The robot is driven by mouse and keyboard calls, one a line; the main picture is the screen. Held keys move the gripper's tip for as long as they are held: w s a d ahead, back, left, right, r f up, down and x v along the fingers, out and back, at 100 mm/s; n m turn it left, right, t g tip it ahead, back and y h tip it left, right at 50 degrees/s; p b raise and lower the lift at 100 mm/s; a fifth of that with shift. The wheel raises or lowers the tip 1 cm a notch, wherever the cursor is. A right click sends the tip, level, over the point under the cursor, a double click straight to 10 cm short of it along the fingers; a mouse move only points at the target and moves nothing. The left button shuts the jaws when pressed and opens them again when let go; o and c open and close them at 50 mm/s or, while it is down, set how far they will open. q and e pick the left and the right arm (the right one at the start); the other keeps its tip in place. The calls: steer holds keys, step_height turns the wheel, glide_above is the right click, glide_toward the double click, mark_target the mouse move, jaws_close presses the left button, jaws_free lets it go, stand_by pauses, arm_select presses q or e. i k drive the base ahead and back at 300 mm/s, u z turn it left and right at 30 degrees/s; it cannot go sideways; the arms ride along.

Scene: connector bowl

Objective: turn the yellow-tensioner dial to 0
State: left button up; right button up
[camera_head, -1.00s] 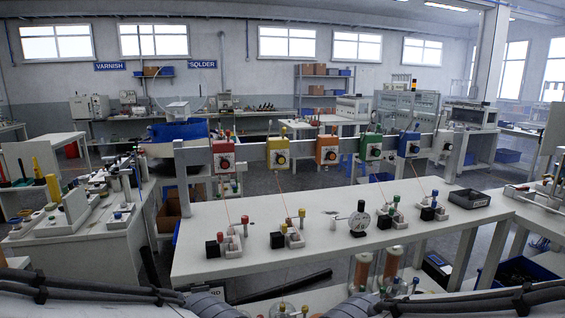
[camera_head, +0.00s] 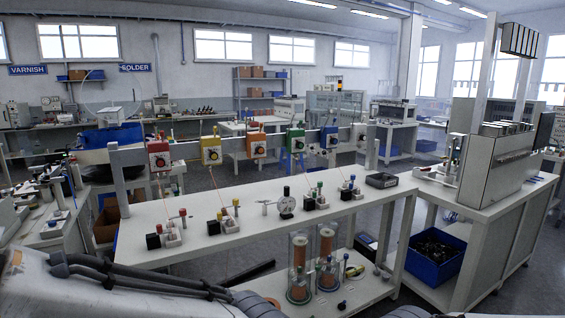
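The yellow tensioner (camera_head: 211,150) is mounted on the grey rail behind the white workbench, between the red tensioner (camera_head: 158,154) and the orange tensioner (camera_head: 256,145). Its dial (camera_head: 213,156) is a small dark disc on the front face; its setting is too small to read. A thin wire hangs from the orange tensioner to the bench. One of my arms shows at the lower left, but neither of my grippers can be seen.
A green tensioner (camera_head: 295,140) and a blue tensioner (camera_head: 329,137) continue along the rail. A machine table (camera_head: 490,205) with a blue bin (camera_head: 436,256) stands at right.

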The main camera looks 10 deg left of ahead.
mark_target(214, 155)
steer(key=z, duration=0.65)
steer(key=k, duration=0.9)
steer(key=z, duration=0.55)
steer(key=i, duration=1.35)
steer(key=u, duration=0.8)
steer(key=i, duration=1)
steer(key=u, duration=1.5)
steer(key=i, duration=0.65)
steer(key=u, duration=0.65)
